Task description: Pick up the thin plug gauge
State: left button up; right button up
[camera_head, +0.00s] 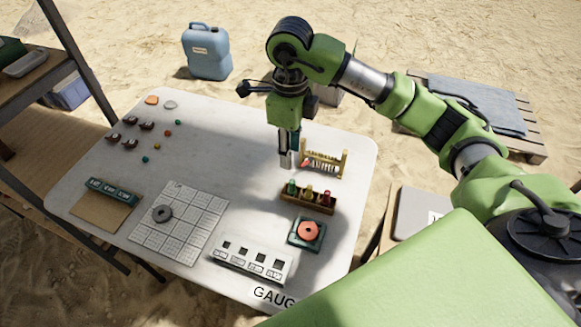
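A dark wooden holder (305,204) stands on the right half of the white table (105,215). It carries upright pieces with a green top (292,188), a yellow top (308,192) and a red top (326,199). These look like plug gauges, but I cannot tell which is the thin one. My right gripper (289,162) points down just behind the holder, above its green-topped end. Its fingers look close together, and I see nothing clearly held. The gap between them is too small to judge. My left gripper is out of view.
A yellow rack (325,160) stands right beside my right gripper. A green square with an orange ring (308,231) and a white block with square holes (248,262) are nearer the front. A grid plate (190,222) holds a grey ring. The table's back middle is clear.

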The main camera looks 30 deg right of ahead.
send_over(292, 181)
jog(key=f, duration=0.4)
jog(key=shift+s+a+f+p, duration=0.2)
jog(key=shift+s+a+p, duration=0.05)
jog(key=shift+s+p, duration=0.1)
notch_tip(292, 181, down, 3)
jog(key=shift+r, duration=0.2)
jog(key=shift+w+f+p, duration=0.15)
jog(key=shift+f+p, duration=0.2)
jog(key=shift+f, duration=0.6)
jog(key=f, duration=0.2)
jog(key=f+p, duration=0.1)
jog(key=shift+w+d+f, duration=0.1)
jog(key=shift+d+f, duration=0.15)
jog(key=shift+f, duration=0.45)
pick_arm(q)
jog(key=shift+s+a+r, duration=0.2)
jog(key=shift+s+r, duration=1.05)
pick_arm(e)
jog(key=shift+f, duration=0.15)
grip_shut()
